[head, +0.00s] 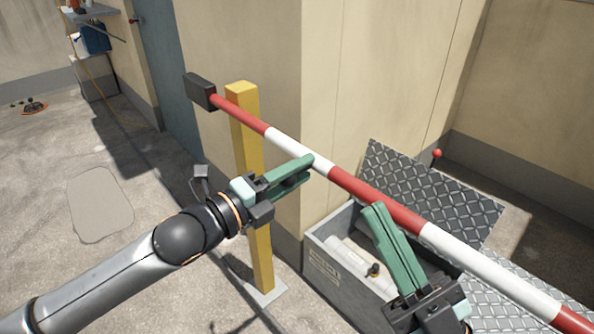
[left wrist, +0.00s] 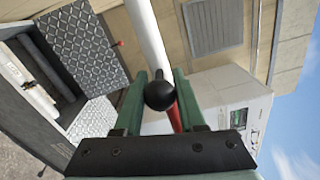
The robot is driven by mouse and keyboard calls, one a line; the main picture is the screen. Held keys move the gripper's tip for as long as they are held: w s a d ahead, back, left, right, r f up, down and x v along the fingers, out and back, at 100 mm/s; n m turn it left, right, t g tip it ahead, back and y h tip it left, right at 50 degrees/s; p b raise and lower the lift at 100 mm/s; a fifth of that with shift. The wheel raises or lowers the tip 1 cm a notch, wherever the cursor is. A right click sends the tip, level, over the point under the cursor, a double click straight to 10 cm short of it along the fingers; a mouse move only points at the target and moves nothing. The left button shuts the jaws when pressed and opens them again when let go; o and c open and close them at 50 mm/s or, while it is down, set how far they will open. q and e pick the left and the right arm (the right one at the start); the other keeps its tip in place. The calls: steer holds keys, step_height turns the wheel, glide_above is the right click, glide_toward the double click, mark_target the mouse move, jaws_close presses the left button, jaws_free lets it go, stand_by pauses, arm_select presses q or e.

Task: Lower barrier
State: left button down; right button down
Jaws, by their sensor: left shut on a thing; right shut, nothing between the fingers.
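The barrier's red-and-white pole (head: 350,182) slants down from upper left to lower right in the head view, with a black block (head: 200,92) at its upper left end. It crosses near the top of a yellow post (head: 245,110). My left gripper (head: 307,165) is at the pole's white band, shut on a black ball-ended handle (left wrist: 159,95). In the left wrist view the ball sits between the fingers, with the pole (left wrist: 147,35) behind it. My right gripper (head: 374,208) is shut and empty, overlapping the pole in the head view; contact cannot be told.
A beige wall corner (head: 303,200) stands close behind the post. Concrete floor is free at left.

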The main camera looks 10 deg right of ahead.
arm_select(q)
steer(key=shift+f, duration=0.55)
steer(key=c, duration=0.8)
jaws_free()
steer(key=shift+o, duration=1.2)
steer(key=shift+r, duration=0.15)
steer(key=shift+a, duration=0.15)
steer(key=p+v, duration=0.2)
steer(key=v, duration=1)
arm_select(e)
steer(key=w+f+m+h, duration=0.2)
steer(key=h, duration=0.1)
steer(key=w+f+m+h, duration=0.1)
steer(key=shift+w+d+f+h, duration=0.1)
steer(key=shift+w+d+h, duration=0.2)
steer(key=shift+d, duration=0.05)
arm_select(q)
steer(key=shift+s+a+r, duration=0.1)
steer(key=shift+s+a, duration=0.05)
